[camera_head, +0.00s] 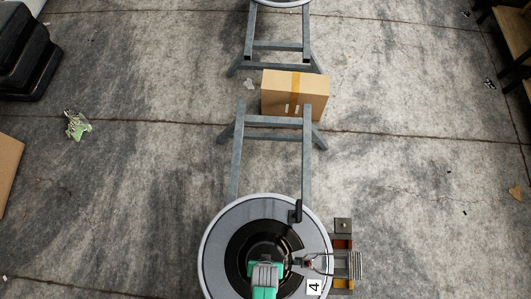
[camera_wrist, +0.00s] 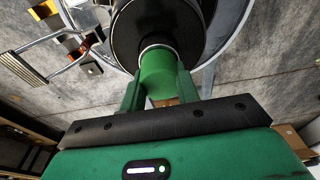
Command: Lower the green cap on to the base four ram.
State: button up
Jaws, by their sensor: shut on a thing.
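The base four (camera_head: 213,245) is a round grey disc with a pale rim, a black centre and a "4" label (camera_head: 314,287), at the bottom of the head view. My gripper (camera_head: 264,277) is over its centre and hides the middle. In the wrist view my gripper (camera_wrist: 160,85) is shut on the green cap (camera_wrist: 158,68), a short green cylinder between the two green fingers. A thin silver ring shows at the cap's far edge, against the dark round centre of the base (camera_wrist: 150,22). I cannot tell whether the cap touches the ram.
A pedal bracket (camera_head: 343,262) with metal bars sticks out right of the base. Grey metal frames (camera_head: 272,122) and a cardboard box (camera_head: 295,92) stand beyond it. Black steps (camera_head: 28,50) are at far left, a shelf at far right.

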jog(key=shift+f+b, duration=0.5)
jog(key=shift+f, duration=0.1)
jog(key=o, duration=1)
jog(key=shift+o, duration=0.2)
jog(key=shift+r, duration=0.1)
notch_tip(320, 180, up, 9)
jog(key=p, duration=0.9)
jog(key=shift+r, duration=0.1)
